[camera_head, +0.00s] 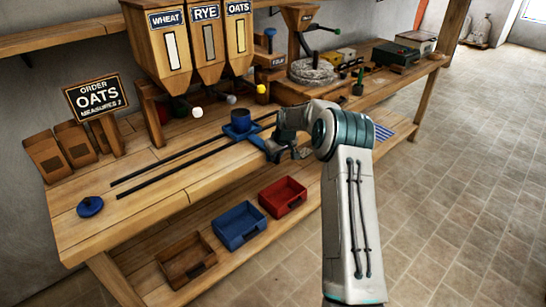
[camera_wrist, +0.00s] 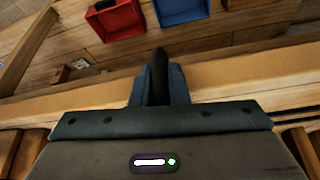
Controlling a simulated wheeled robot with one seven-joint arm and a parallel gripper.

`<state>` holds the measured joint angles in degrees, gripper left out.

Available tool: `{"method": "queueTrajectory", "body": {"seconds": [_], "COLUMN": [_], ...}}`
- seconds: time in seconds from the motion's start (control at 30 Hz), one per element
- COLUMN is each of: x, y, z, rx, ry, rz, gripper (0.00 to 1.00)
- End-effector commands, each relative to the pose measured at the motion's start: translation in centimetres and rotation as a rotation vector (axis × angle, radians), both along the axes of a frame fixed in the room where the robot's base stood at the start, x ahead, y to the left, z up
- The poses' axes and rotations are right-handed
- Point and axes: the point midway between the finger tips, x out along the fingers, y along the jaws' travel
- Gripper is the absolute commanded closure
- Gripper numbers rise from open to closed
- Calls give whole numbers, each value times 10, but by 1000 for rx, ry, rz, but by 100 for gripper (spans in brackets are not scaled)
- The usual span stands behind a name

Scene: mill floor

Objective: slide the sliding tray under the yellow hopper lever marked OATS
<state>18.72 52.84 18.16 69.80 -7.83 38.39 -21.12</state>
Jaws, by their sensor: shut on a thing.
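The blue sliding tray (camera_head: 238,131) sits on two dark rails and carries a blue cup (camera_head: 241,116). My gripper (camera_head: 272,150) is at the tray's front side, shut on its dark handle, which shows between the fingers (camera_wrist: 157,84) in the wrist view. The OATS hopper (camera_head: 236,58) is the rightmost of three. Its yellow lever knob (camera_head: 262,89) appears right of and above the cup. My gripper hides part of the tray's front.
The rails (camera_head: 150,176) run left along the bench, bare there. Below are a red bin (camera_head: 283,197), blue bin (camera_head: 240,226) and wooden bin (camera_head: 187,260). An order sign (camera_head: 97,97) reads OATS. A millstone (camera_head: 312,71) stands right.

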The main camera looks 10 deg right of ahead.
Motion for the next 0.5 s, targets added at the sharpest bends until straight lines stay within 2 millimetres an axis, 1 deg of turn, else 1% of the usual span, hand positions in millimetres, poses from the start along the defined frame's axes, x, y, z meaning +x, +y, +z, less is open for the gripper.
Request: {"method": "queueTrajectory", "body": {"seconds": [0.2, 0.23, 0.3, 0.5], "x": [1, 1, 0, 0], "y": [0, 0, -1, 0], "z": [1, 1, 1, 1], "rx": [4, 4, 3, 2], "ry": [-3, -3, -2, -2], "rz": [-4, -4, -5, -3], "gripper": [100, 83, 65, 65]}}
